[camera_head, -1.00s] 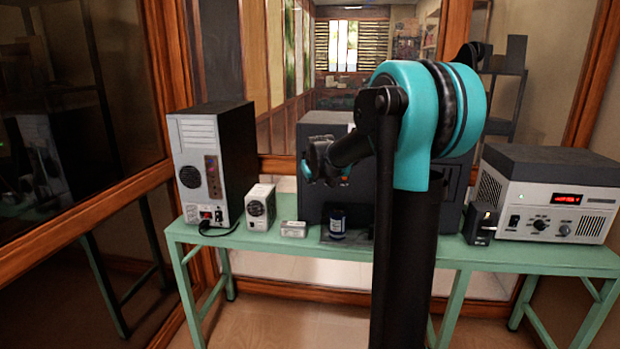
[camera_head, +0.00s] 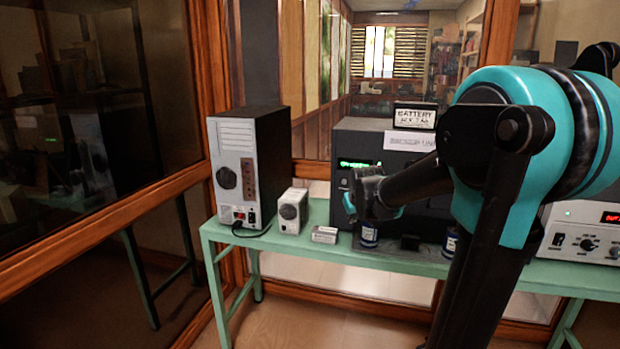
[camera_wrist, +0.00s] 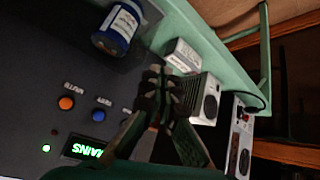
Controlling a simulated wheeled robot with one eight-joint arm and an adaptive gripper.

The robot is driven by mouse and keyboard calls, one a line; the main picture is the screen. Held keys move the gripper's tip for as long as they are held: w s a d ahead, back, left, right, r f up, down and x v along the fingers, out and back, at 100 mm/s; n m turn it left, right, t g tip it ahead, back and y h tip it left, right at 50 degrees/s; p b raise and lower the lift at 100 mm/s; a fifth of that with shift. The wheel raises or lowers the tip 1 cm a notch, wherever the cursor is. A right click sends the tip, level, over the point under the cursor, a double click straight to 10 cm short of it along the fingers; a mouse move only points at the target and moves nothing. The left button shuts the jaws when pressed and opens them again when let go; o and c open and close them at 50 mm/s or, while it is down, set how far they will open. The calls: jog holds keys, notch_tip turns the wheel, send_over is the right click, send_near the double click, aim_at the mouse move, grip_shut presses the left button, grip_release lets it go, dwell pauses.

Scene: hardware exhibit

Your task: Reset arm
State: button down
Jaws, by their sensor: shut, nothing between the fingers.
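My gripper (camera_head: 375,198) is in front of the left part of a black equipment box (camera_head: 343,150), above the green bench (camera_head: 300,246). In the wrist view my gripper (camera_wrist: 158,85) has its fingertips together with nothing between them. The black box's panel (camera_wrist: 50,80) shows there with orange and blue buttons and a lit green display. A blue labelled can (camera_head: 369,236) stands on the bench just below the gripper; a blue can also shows in the wrist view (camera_wrist: 118,28). My arm's teal joint fills the right of the head view and hides part of the box.
A grey and black computer tower (camera_head: 250,165) stands at the bench's left. A small white speaker-like unit (camera_head: 291,212) and a small pale box (camera_head: 325,234) sit beside it. Another blue can (camera_head: 450,243) is partly behind my arm. A white power unit (camera_head: 585,235) is at right.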

jog(key=s+f+m+g, duration=0.1)
jog(key=s+f, duration=0.4)
jog(key=s, duration=0.4)
jog(key=s+d+f+m+g, duration=0.1)
jog(key=s+f, duration=0.4)
jog(key=s, duration=0.4)
jog(key=s+d+f+g, duration=0.1)
jog(key=s+f, duration=0.4)
jog(key=s, duration=0.4)
jog(key=shift+s+m+g, duration=0.2)
jog(key=shift+m+g, duration=0.1)
jog(key=shift+m, duration=0.1)
